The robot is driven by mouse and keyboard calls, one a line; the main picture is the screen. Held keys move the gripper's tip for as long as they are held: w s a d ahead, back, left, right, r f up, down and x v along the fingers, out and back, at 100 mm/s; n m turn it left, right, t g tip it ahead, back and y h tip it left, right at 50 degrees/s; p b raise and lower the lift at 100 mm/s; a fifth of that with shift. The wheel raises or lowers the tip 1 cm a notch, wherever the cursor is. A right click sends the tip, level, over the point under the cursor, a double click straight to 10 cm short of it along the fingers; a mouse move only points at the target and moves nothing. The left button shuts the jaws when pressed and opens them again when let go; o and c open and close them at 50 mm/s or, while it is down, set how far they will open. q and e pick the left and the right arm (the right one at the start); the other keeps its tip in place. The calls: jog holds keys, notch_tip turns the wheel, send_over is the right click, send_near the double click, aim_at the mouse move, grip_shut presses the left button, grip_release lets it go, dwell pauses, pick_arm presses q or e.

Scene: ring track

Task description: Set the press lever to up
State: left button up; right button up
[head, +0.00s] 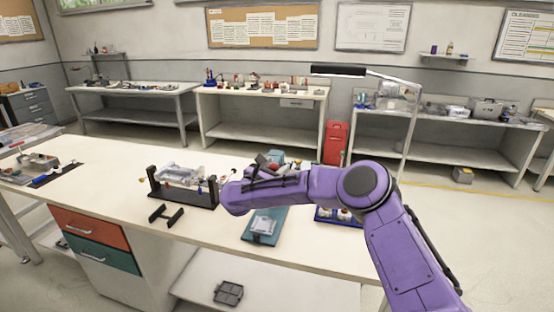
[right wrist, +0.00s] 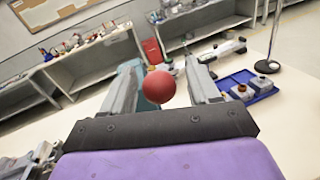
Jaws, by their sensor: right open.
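The press is teal; its upper part (head: 276,156) shows behind my right arm in the head view, and its base (head: 262,238) shows in front of it. In the right wrist view, the lever's red ball knob (right wrist: 158,87) sits between the two grey fingers of my right gripper (right wrist: 164,72), with space on both sides. The gripper (head: 266,164) is open in the head view, over the press. The lever's rod and its angle are mostly hidden. My left gripper is not in view.
A black stand with a grey part (head: 183,198) stands left of my arm, with a small black piece (head: 166,215) before it. A blue tray (right wrist: 247,86) with round parts lies right of the press. A lamp post (head: 409,135) rises at the bench's right.

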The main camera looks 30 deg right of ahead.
jog(key=shift+w+d, duration=0.35)
jog(key=shift+d, duration=0.3)
jog(key=shift+c, duration=0.2)
grip_shut()
jog(key=shift+d, duration=0.1)
